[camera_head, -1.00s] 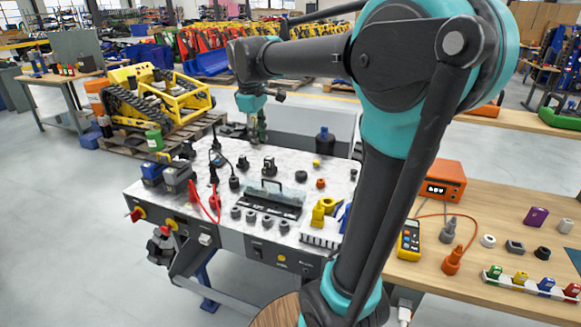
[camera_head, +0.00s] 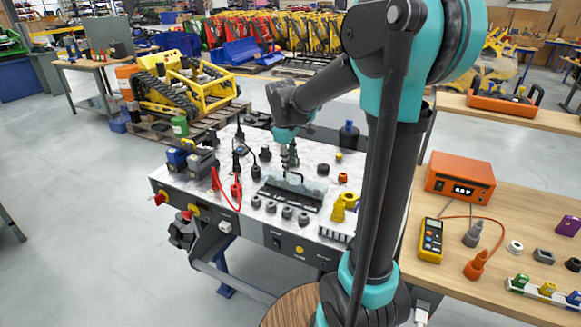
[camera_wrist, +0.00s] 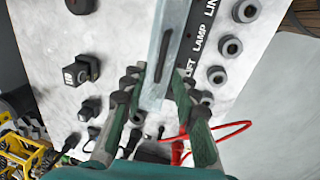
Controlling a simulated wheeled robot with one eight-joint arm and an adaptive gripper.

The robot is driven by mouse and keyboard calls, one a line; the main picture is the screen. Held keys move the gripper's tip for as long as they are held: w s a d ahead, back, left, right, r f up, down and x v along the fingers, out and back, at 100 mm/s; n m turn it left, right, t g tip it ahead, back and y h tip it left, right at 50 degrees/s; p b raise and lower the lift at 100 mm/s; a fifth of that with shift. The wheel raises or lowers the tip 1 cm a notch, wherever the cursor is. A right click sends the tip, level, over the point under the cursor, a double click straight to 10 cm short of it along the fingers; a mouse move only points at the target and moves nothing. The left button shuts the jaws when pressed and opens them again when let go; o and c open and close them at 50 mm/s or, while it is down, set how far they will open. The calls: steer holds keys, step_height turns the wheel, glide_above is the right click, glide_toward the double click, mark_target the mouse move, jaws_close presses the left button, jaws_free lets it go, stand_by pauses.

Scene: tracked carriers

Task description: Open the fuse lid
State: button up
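The fuse lid (camera_head: 312,186) is a long, pale, translucent cover with a dark handle. My gripper (camera_head: 290,161) points down just above the handle. In the wrist view my gripper (camera_wrist: 158,80) has its fingers spread, one on each side of the lid. A firm grip is not visible. The lid looks down, though its exact tilt is unclear.
Round grey knobs (camera_head: 287,212) line the strip's near side. Black plugs (camera_head: 265,154), red leads (camera_head: 217,181) and a yellow part (camera_head: 338,212) stand around it. A blue-capped bottle (camera_head: 348,135) is behind. An orange meter box (camera_head: 460,183) sits on the wooden table at right.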

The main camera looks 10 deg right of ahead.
mark_target(294, 179)
steer(key=shift+w+d+f, duration=0.1)
steer(key=shift+f, duration=0.55)
steer(key=shift+w+d+f, duration=0.1)
steer(key=shift+f, duration=0.5)
steer(key=shift+c, duration=0.3)
jaws_close()
